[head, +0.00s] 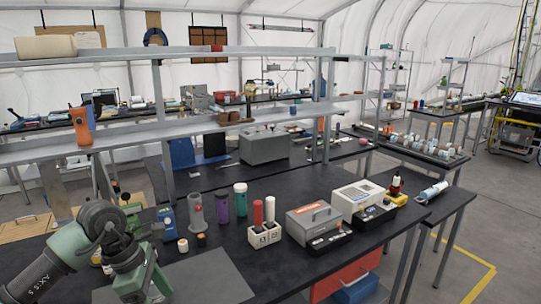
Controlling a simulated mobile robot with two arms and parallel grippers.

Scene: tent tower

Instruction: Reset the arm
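My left arm (48,275), grey-green and marked AXIS 5, comes in at the lower left. It bends at a dark round joint (101,220) and turns down to a green end piece (143,282) over the near left of the black bench. No fingertips can be made out there, so I cannot tell whether the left gripper is open or shut, or whether it holds anything. My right arm and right gripper are not in the picture.
The black bench (330,195) holds a clear cylinder (196,212), purple (222,208) and green (241,199) bottles, a white holder (264,235) with red and white tubes, a grey case (313,219) and a white instrument (357,199). A grey mat (205,280) lies bare in front. Shelves (230,121) stand behind.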

